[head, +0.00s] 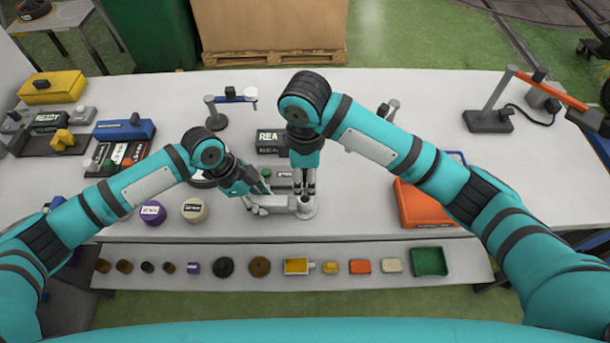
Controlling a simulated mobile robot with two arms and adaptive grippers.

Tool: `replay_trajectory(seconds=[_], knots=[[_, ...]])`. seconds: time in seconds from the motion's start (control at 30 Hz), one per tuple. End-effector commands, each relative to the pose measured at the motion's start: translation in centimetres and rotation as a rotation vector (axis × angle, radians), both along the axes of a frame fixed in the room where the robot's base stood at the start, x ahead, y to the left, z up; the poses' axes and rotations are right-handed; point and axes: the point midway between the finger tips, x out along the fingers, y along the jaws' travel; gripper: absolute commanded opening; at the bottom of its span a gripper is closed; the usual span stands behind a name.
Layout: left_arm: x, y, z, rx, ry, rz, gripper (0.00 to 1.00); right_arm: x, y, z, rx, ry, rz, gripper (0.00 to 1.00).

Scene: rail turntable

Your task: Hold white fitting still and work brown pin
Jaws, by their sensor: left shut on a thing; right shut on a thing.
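The white fitting (278,203) lies near the front middle of the white table, with a round end at its right. My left gripper (257,198) comes in from the left and is shut on the fitting's left part. My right gripper (306,190) points straight down over the fitting's round end and is shut. The brown pin cannot be made out; my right fingers cover the spot where they grip.
A low shelf (300,279) in front holds several small parts and a green tray (429,262). An orange bin (428,204) stands right. A dark display box (269,137) is behind the grippers. A purple roll (153,212) and beige roll (194,210) stand left.

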Motion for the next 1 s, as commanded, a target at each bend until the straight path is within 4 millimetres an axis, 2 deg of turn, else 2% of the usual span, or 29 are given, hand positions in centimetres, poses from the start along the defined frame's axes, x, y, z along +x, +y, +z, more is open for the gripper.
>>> replay_trajectory(seconds=[0.6,0.93,0.97,1.0], knots=[[-0.1,0.1,-0.1,0.002,0.002,0.0,0.0,0.1,0.0,4.6,0.002,-0.003,0.0,0.0],[-0.1,0.1,-0.1,0.002,0.002,0.0,0.0,0.0,0.0,5.0,0.001,-0.001,0.0,0.0],[-0.1,0.1,-0.1,0.002,0.002,0.0,0.31,0.0,0.0,5.0,0.001,-0.001,0.0,0.0],[-0.1,0.1,-0.1,0.002,0.002,0.0,0.37,0.0,0.0,5.0,0.001,-0.001,0.0,0.0]])
